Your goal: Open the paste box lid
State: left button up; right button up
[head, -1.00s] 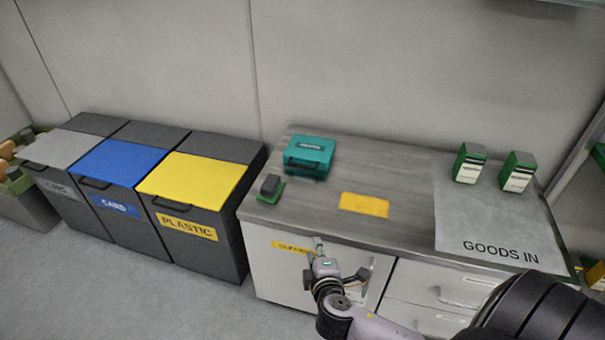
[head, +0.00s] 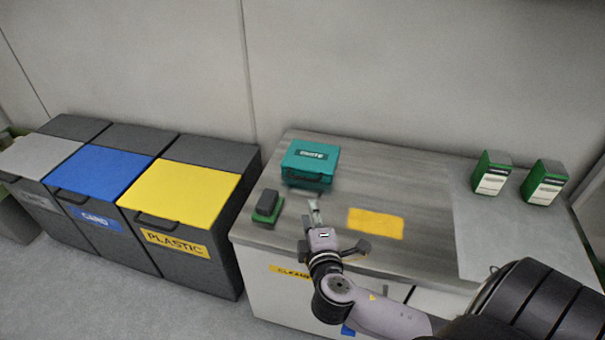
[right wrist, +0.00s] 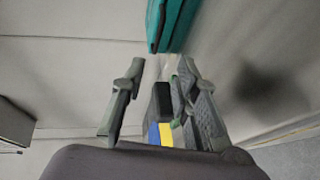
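The paste box (head: 310,165) is a teal case with a dark label. It looks closed and sits near the back left of the grey worktop in the head view. In the right wrist view the teal box (right wrist: 172,25) shows at the top edge, partly cut off, beyond the fingertips. My right gripper (head: 315,212) is over the front of the worktop, in front of the box and apart from it. The right wrist view shows its two fingers (right wrist: 160,72) spread with nothing held between them. My left gripper is not in view.
A dark block on a green base (head: 268,206) lies left of the right gripper. A yellow patch (head: 376,223) is on the worktop to its right. Two green and white containers (head: 491,174) stand at the right. Yellow (head: 180,192), blue and grey-lidded bins stand left.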

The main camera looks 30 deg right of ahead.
jog(key=b, duration=0.2)
send_near(303, 179)
jog(key=x, duration=0.4)
jog(key=shift+w+d+f, duration=0.15)
jog(key=shift+w+d, duration=0.15)
jog(key=x, duration=0.4)
jog(key=shift+w+f, duration=0.1)
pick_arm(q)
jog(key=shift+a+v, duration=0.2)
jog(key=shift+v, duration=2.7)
pick_arm(e)
jog(key=shift+w+d+f, duration=0.1)
jog(key=shift+w+d, duration=0.25)
jog(key=shift+w, duration=0.25)
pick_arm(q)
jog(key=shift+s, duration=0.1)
pick_arm(e)
jog(key=shift+c, duration=0.2)
grip_shut()
